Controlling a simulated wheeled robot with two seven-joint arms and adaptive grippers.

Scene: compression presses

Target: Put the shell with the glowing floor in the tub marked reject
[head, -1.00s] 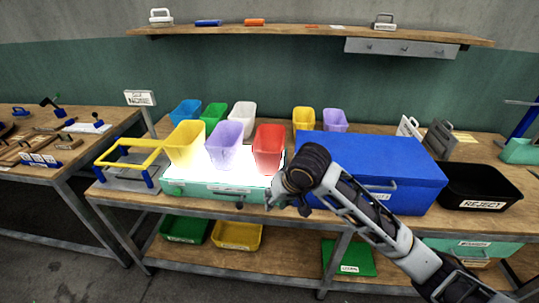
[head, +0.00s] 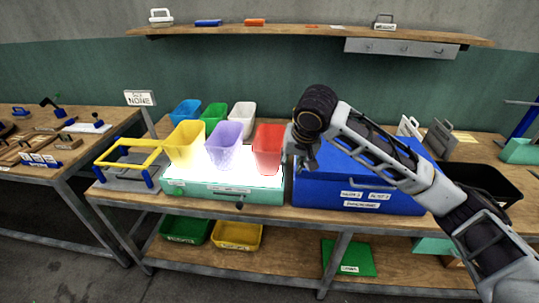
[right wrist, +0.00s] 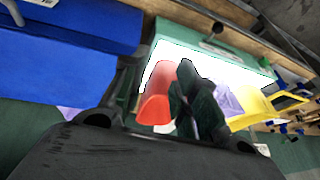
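Three shells, yellow (head: 185,143), lavender (head: 224,150) and red (head: 268,150), stand on the bright white top of a mint light box (head: 225,192). I cannot tell which shell has the glowing floor. In the right wrist view the red shell (right wrist: 155,108) shows between my fingers, with the lavender (right wrist: 229,103) and yellow (right wrist: 256,103) ones beyond. My right gripper (head: 302,160) is open, just right of the red shell and apparently not holding it. The black reject tub (head: 502,180) is at the far right, its label hidden behind my arm. My left gripper is out of view.
A large blue box (head: 360,192) stands right of the light box, under my right arm. Behind are more shells: blue (head: 185,112), green (head: 214,115) and white (head: 242,115). A yellow frame (head: 130,155) stands at the left, near a sign reading NONE (head: 140,98).

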